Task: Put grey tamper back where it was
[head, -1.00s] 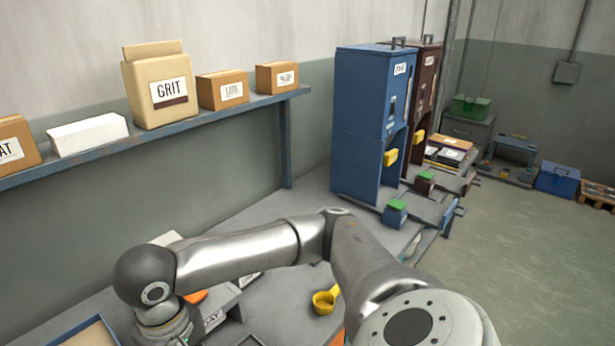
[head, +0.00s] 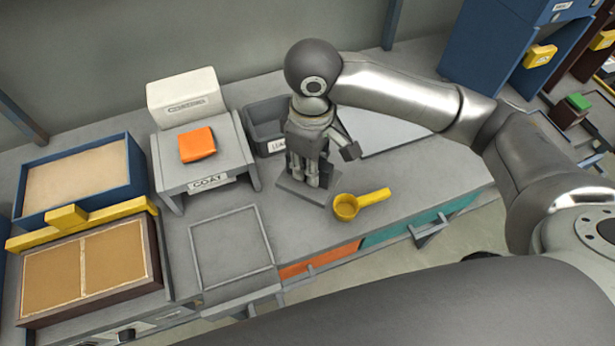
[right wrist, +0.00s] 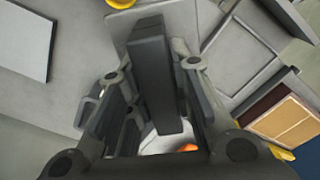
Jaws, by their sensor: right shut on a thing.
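My right gripper (head: 310,172) points down over the middle of the grey workbench, left of and behind the yellow scoop (head: 347,206). It is shut on the grey tamper, a dark grey bar that stands out between the fingers in the right wrist view (right wrist: 152,75). One end of the tamper shows right of the fingers (head: 350,152). A flat grey square plate (head: 290,186) lies on the bench below the gripper. I cannot tell whether the tamper touches it. My left gripper is not in view.
A grey bin (head: 262,128) is close behind the gripper. The COAT stand (head: 230,165) bears an orange block (head: 197,145); a white box (head: 185,98) is behind it. A square frame (head: 191,240) lies front left. Blue (head: 50,205) and brown trays (head: 155,268) are at left.

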